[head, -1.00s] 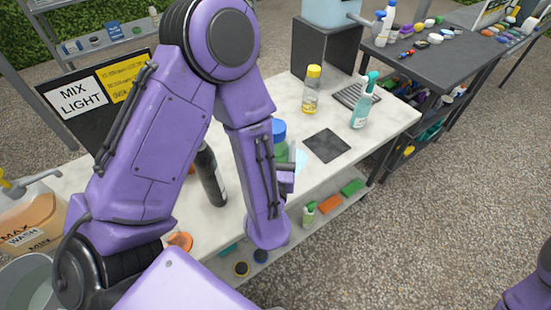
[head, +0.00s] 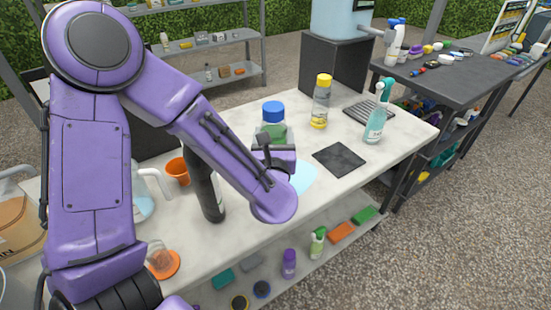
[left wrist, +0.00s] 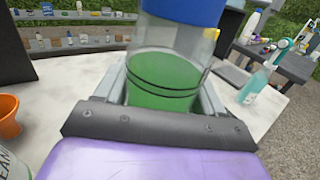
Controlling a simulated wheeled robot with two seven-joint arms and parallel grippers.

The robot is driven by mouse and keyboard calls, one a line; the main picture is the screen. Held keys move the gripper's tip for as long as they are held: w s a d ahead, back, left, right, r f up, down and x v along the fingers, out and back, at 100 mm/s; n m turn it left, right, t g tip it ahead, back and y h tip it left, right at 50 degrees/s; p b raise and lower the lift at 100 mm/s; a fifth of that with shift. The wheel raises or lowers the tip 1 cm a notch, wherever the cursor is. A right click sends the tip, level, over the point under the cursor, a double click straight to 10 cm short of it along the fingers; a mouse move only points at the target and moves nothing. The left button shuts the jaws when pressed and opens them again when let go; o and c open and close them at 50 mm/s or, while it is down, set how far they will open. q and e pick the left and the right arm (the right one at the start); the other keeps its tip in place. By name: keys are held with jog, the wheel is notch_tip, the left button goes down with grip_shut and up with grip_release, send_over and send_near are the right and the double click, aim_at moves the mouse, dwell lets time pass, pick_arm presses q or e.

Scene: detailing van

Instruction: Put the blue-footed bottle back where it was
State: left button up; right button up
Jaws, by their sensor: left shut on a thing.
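The clear bottle with green liquid (head: 273,133) has a blue end, which is at the top here; I see no blue foot under it. My left gripper (head: 274,150) is shut around its body, over the white worktop (head: 240,205). In the left wrist view, the bottle (left wrist: 165,75) is upright between the two fingers of the gripper (left wrist: 163,98). Its lower part is hidden by the gripper and arm, so I cannot tell whether it touches the worktop. A pale blue round patch (head: 303,177) lies just right of the gripper. My right gripper is out of view.
A yellow-topped bottle (head: 321,102), a teal spray bottle (head: 375,125) and a black square mat (head: 339,159) are to the right. A dark bottle (head: 207,188) and an orange cup (head: 178,171) stand left. Worktop around the black mat is clear.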

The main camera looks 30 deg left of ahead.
pick_arm(q)
jog(key=w+a+f, duration=0.2)
jog(key=w+f, duration=0.1)
jog(key=f, duration=0.5)
jog(key=shift+w+f, duration=0.15)
jog(key=shift+w, duration=0.25)
jog(key=shift+a, duration=0.1)
jog(key=shift+s+f, duration=0.1)
jog(key=o, duration=1.4)
